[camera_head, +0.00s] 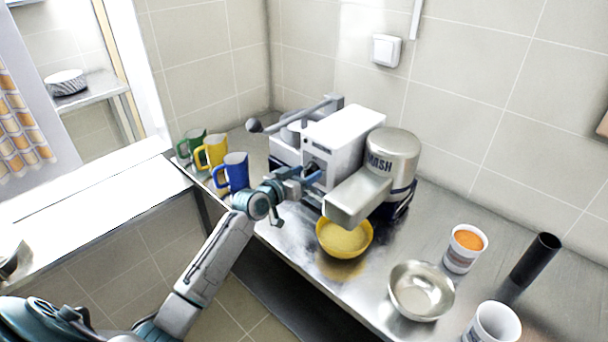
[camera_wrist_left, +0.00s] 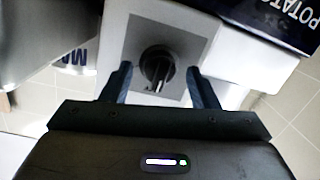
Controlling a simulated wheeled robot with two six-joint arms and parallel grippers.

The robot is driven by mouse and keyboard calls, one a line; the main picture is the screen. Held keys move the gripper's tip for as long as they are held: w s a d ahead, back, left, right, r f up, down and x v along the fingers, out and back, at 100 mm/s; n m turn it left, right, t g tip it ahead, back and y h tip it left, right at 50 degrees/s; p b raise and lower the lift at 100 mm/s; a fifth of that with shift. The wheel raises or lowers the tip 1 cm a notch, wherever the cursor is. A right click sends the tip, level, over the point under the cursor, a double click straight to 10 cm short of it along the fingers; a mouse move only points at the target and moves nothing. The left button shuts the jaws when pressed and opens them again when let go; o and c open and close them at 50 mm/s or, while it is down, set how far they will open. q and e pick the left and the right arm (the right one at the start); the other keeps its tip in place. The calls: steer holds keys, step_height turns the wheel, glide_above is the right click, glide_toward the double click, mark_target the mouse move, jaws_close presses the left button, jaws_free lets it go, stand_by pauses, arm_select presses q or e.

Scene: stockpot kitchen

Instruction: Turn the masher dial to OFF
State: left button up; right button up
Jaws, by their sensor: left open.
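The masher (camera_head: 376,173), a silver and white machine with "MASH" on its round head, stands on the steel counter. Its dial (camera_wrist_left: 157,66), a black knob on a grey square plate, faces my left wrist camera. My left gripper (camera_head: 312,176) is at the front of the white housing in the head view. In the wrist view the left gripper (camera_wrist_left: 159,84) is open, with one dark finger on each side of the dial. I cannot tell whether the fingers touch it. No dial markings are readable. My right gripper is not in view.
Green, yellow and blue mugs (camera_head: 236,172) stand left of the machine. A yellow bowl (camera_head: 344,251) sits under the masher's head. A steel bowl (camera_head: 421,291), a white cup with orange contents (camera_head: 464,262), another white cup (camera_head: 497,322) and a black cylinder (camera_head: 535,261) stand to the right.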

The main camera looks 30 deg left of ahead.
arm_select(q)
steer(key=shift+s, duration=0.1)
steer(key=shift+s+a, duration=0.15)
steer(key=shift+s, duration=0.2)
steer(key=b+v, duration=0.1)
steer(key=v, duration=0.9)
steer(key=shift+b, duration=0.35)
